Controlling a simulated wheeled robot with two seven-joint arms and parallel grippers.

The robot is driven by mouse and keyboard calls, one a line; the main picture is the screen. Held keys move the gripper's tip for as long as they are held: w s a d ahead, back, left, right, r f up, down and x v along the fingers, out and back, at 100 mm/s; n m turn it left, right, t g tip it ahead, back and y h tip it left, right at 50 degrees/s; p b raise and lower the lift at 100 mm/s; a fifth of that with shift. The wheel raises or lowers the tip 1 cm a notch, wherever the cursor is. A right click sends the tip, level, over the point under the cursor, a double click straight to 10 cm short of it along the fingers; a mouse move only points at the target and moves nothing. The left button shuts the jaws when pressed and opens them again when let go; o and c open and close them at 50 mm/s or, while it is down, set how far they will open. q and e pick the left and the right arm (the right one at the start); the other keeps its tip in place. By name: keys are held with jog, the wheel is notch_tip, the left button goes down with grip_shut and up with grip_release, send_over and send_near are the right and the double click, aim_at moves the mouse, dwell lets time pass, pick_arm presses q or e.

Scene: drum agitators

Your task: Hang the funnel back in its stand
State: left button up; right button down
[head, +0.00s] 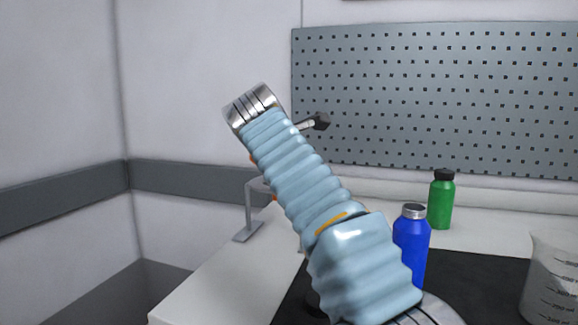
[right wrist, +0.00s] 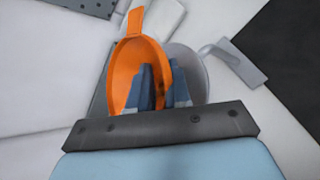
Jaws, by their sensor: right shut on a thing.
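The orange funnel (right wrist: 124,72) shows in the right wrist view, with its pointed end toward the top. My right gripper (right wrist: 164,82) is shut on the funnel's right-hand wall, with one finger inside it and one outside. In the head view my right arm hides the gripper and nearly all of the funnel. The grey stand (head: 249,212) stands on the left part of the white counter, partly behind my arm. In the right wrist view the stand's foot (right wrist: 243,63) lies right of the funnel, and a round grey part is partly hidden behind the funnel and fingers. Contact between funnel and stand cannot be told.
A blue bottle (head: 412,240) and a green bottle (head: 441,202) stand on the counter right of my arm. A clear measuring beaker (head: 553,283) is at the right edge. A pegboard (head: 440,95) covers the back wall. The counter's front left (head: 215,285) is bare.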

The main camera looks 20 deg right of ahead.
jog(key=shift+f, duration=0.1)
jog(key=shift+f+b, duration=0.4)
dwell(0.6)
jog(key=c, duration=1)
grip_release()
jog(key=shift+f, duration=0.2)
jog(key=c, duration=0.3)
jog(key=shift+c, duration=0.2)
jog(key=shift+s+r, duration=0.1)
jog(key=shift+r, duration=0.1)
